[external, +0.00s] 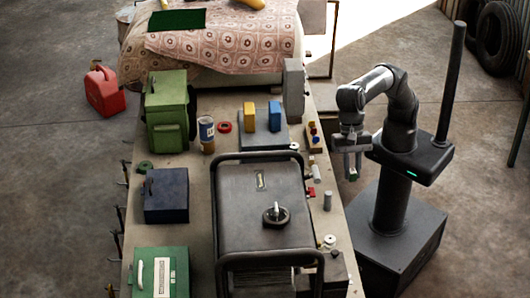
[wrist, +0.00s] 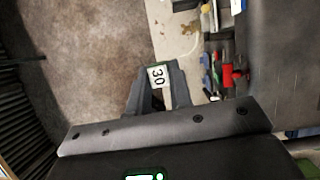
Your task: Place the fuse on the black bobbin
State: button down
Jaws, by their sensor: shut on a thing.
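The fuse (wrist: 156,77) is small, with a white face marked "30" and a green edge. My gripper (wrist: 158,85) is shut on it, with the fuse between the fingertips. In the external view my gripper (external: 352,168) hangs fingers down off the right edge of the bench, and the fuse shows as a small pale green spot at its tips. I cannot clearly pick out the black bobbin. A small dark round thing (external: 334,253) beside a white reel at the bench's lower right may be it, but it is too small to tell.
The bench (external: 205,205) carries a large black generator (external: 262,190). Along its right edge stand a grey cylinder (external: 328,201), a red part (external: 311,191) and the white reel (external: 329,240). A green reel (external: 144,167) and red ring (external: 224,127) lie farther left. Open floor lies under my gripper.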

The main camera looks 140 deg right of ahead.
jog(key=shift+r, duration=0.4)
jog(key=d, duration=0.7)
jog(key=s+d, duration=0.1)
jog(key=d, duration=1.3)
jog(key=shift+s+d+r, duration=0.1)
jog(key=shift+s+d, duration=0.1)
jog(key=shift+s, duration=0.1)
jog(key=s+d, duration=0.4)
jog(key=d, duration=0.6)
jog(key=s+d, duration=0.5)
jog(key=d, duration=0.6)
jog(key=s+d, duration=1.2)
jog(key=s, duration=0.5)
jog(key=s+d, duration=1.2)
jog(key=s, duration=0.4)
jog(key=shift+m, duration=0.3)
notch_tip(320, 180, down, 36)
jog(key=shift+s+r, duration=0.1)
jog(key=shift+s, duration=0.05)
jog(key=c, duration=1.3)
grip_release()
